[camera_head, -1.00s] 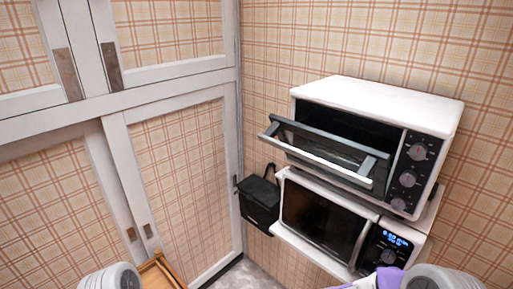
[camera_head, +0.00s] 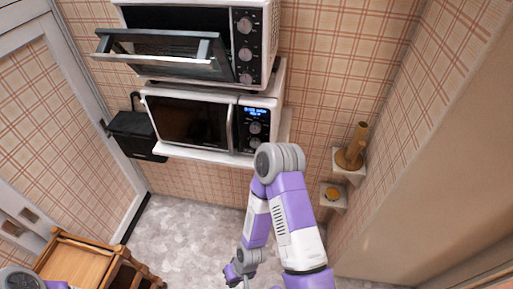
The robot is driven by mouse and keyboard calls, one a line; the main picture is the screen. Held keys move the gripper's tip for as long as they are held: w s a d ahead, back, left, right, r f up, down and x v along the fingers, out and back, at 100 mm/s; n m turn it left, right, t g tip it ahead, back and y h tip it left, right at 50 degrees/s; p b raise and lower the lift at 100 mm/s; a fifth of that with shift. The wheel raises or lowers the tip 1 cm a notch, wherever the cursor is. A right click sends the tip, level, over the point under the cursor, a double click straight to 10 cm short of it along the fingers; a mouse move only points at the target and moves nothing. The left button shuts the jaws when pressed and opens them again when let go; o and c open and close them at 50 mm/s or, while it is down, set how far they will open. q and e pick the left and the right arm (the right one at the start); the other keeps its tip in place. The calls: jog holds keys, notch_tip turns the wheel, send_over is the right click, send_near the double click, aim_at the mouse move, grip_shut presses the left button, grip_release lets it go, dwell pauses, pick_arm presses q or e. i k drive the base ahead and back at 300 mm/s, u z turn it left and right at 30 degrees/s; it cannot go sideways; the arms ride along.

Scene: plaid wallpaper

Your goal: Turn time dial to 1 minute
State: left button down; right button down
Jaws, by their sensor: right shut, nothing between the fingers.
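A white toaster oven (camera_head: 270,30) stands on top at the upper left of the head view, its glass door (camera_head: 165,52) hanging partly open. Its black side panel has a column of dials: top (camera_head: 244,24), middle (camera_head: 244,53) and bottom (camera_head: 246,78). Their markings are too small to read, so I cannot tell which is the time dial. My right gripper (camera_head: 231,274) is low at the bottom centre, shut and empty, well below the oven and apart from it. My left gripper is out of view; only a piece of my left arm shows at the bottom left.
A white microwave (camera_head: 190,118) with a lit blue display sits on a shelf under the oven. A wooden cart (camera_head: 80,258) stands lower left. Small wall shelves (camera_head: 345,172) hold wooden items at right. Open floor (camera_head: 190,225) lies between.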

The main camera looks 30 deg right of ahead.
aim_at(255, 143)
jog(key=u, duration=0.05)
jog(key=k, duration=0.3)
jog(key=z, duration=1.1)
jog(key=i, duration=0.55)
jog(key=u, duration=0.1)
